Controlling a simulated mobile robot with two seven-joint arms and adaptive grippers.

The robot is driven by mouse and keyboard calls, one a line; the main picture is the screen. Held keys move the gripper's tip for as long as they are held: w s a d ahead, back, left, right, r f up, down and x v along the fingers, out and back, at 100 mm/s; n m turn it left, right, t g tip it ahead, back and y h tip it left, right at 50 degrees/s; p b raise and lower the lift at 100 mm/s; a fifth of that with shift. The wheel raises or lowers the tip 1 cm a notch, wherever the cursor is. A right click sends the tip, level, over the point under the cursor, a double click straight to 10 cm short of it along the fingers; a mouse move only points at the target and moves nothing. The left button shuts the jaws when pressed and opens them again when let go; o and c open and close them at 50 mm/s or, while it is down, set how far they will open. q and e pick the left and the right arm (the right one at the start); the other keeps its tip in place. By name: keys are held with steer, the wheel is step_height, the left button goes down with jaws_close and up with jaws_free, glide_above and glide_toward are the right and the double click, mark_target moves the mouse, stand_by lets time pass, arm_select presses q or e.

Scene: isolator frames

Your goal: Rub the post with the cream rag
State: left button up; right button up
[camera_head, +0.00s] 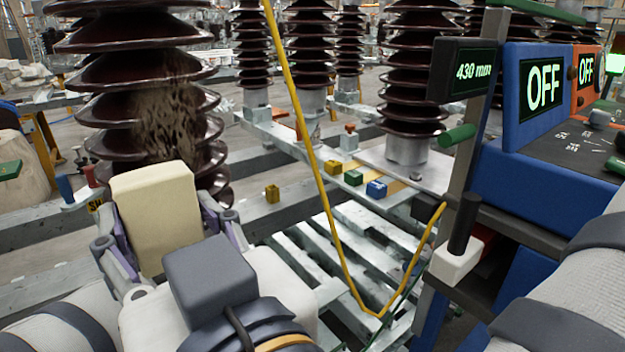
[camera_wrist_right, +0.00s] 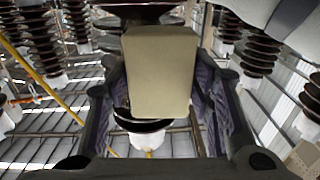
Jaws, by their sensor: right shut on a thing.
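The post (camera_head: 130,75) is a dark brown ribbed insulator at the left of the head view, with a rough, dull brown dirty patch (camera_head: 175,125) on its near side. My right gripper (camera_head: 160,228) is shut on the cream rag (camera_head: 155,205), a thick block-like pad, and holds it upright in front of the post's lower ribs. The rag also shows in the right wrist view (camera_wrist_right: 160,75), between the two fingers, with ribs behind it. I cannot tell whether the rag touches the post. My left gripper is not in view.
A yellow cable (camera_head: 318,170) hangs down the middle. Small yellow, green and blue blocks (camera_head: 353,178) sit on the frame beam. A blue control box reading OFF (camera_head: 530,150) and a 430 mm display (camera_head: 470,72) stand at right. More brown insulators stand behind.

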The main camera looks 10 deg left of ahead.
mark_target(151, 194)
steer(key=shift+w+a, duration=0.25)
steer(key=shift+a, duration=0.05)
steer(key=b+x, duration=0.1)
steer(key=x, duration=0.3)
steer(key=shift+f, duration=0.1)
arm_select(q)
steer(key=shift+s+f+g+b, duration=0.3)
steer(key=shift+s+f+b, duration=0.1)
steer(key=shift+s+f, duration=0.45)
arm_select(e)
steer(key=shift+w+a, duration=0.45)
steer(key=shift+a, duration=0.05)
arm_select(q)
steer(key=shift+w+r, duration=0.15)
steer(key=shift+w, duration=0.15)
arm_select(e)
steer(key=shift+x, duration=1)
